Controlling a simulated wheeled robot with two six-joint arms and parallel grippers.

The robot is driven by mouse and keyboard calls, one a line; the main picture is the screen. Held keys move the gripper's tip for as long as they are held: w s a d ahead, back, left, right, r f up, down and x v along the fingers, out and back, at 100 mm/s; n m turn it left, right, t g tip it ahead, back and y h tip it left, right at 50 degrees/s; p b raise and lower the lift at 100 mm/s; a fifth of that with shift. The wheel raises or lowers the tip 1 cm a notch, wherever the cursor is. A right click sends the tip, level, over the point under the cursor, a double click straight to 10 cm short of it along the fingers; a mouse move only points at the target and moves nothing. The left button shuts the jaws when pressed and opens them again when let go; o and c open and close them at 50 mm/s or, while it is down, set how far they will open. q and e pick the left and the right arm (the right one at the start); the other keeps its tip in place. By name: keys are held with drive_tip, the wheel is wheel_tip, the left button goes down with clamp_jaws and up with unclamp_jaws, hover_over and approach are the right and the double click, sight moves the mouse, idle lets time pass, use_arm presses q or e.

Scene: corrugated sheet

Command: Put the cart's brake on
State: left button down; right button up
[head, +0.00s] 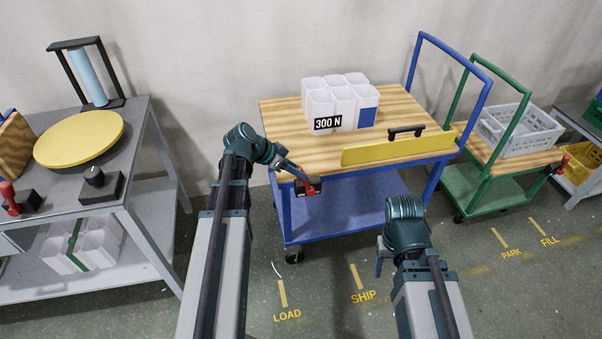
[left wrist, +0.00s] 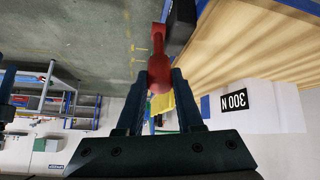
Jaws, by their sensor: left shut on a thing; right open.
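The blue cart (head: 430,172) has a wooden top and a blue lower shelf. A red brake lever (head: 313,188) sits on a black block (head: 301,189) at the cart's near left edge. My left gripper (head: 306,180) is shut on this lever. In the left wrist view the red lever (left wrist: 159,72) is between the two fingertips, beside the black block (left wrist: 181,26). The fingers hide part of the lever. My right gripper (head: 379,262) is low in front of the cart, apart from it. It is open, mostly hidden by its own wrist.
White bins (head: 333,102) marked 300 N and a yellow panel (head: 375,152) with a black handle are on the cart's top. A green cart (head: 475,185) stands to the right, a grey table (head: 140,130) to the left. The floor has LOAD and SHIP marks.

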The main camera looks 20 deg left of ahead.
use_arm(q)
drive_tip(key=shift+s+f, duration=0.15)
idle(0.3)
drive_tip(key=c, duration=0.5)
unclamp_jaws()
drive_tip(key=shift+a, duration=0.1)
drive_tip(key=shift+c, duration=0.2)
drive_tip(key=shift+s+a+r+p, duration=0.2)
drive_tip(key=shift+r+p, duration=0.15)
drive_tip(key=shift+r, duration=0.15)
drive_tip(key=p+v, duration=0.9)
drive_tip(key=v, duration=0.3)
drive_tip(key=shift+s+a, duration=0.25)
drive_tip(key=shift+a, duration=0.15)
